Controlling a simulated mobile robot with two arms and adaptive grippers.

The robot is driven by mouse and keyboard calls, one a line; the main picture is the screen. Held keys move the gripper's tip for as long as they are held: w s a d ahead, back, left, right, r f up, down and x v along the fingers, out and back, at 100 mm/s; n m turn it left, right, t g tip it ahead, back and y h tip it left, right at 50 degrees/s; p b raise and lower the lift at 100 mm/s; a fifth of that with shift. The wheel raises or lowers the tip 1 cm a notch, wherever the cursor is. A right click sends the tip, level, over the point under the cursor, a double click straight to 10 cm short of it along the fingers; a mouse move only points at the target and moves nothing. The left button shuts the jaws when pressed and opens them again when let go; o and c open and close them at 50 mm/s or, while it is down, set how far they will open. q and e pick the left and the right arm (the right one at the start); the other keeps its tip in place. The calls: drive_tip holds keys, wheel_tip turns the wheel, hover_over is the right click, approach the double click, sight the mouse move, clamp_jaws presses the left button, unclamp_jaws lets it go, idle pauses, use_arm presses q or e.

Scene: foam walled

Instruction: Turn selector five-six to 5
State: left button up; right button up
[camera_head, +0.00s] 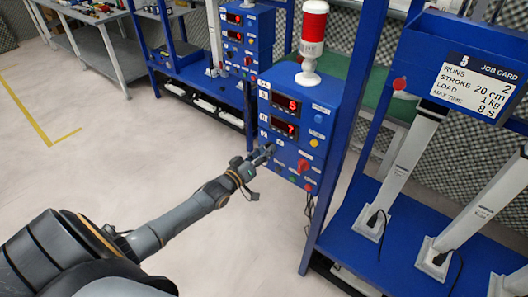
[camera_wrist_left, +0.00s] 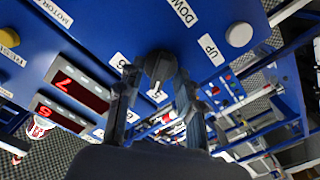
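The blue control box (camera_head: 305,110) stands in the middle of the head view, with two red displays (camera_head: 286,116) reading 5 and 7. My left gripper (camera_head: 264,153) is at the lower left of its front face. In the wrist view a black selector knob (camera_wrist_left: 160,66) sits between the spread fingers of my left gripper (camera_wrist_left: 157,80). The fingers stand on either side of the knob; I see no clear contact. A small white label (camera_wrist_left: 157,95) lies beside the knob. The knob's pointing direction is hard to tell. The knob is hidden by the gripper in the head view.
The box also carries a red knob (camera_head: 303,166), a yellow button (camera_head: 314,143) and a red-and-white beacon (camera_head: 312,40). A blue post (camera_head: 345,120) and a job card (camera_head: 478,86) reading 5 are to the right. Open floor lies left.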

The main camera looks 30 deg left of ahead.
use_arm(q)
drive_tip(key=s+a, duration=0.1)
drive_tip(key=s, duration=1.1)
idle(0.4)
drive_tip(key=s+d+f+m+g+y, duration=0.1)
drive_tip(key=s+f+g, duration=0.45)
drive_tip(key=f, duration=0.95)
drive_tip(key=s+d+f+m+g+y, duration=0.1)
drive_tip(key=s+f+m+g, duration=0.15)
drive_tip(key=s+f, duration=0.85)
drive_tip(key=s+d+f+m+g, duration=0.2)
drive_tip(key=s+d+f+g, duration=0.2)
drive_tip(key=s+f, duration=0.6)
drive_tip(key=s+d+f+m+g, duration=0.2)
drive_tip(key=s+d+f+g, duration=0.3)
drive_tip(key=s+d+f, duration=0.4)
drive_tip(key=s, duration=0.5)
drive_tip(key=shift+s+d+f+h, duration=0.2)
drive_tip(key=shift+d+f+h, duration=0.05)
drive_tip(key=shift+f+h, duration=0.15)
drive_tip(key=shift+w, duration=0.1)
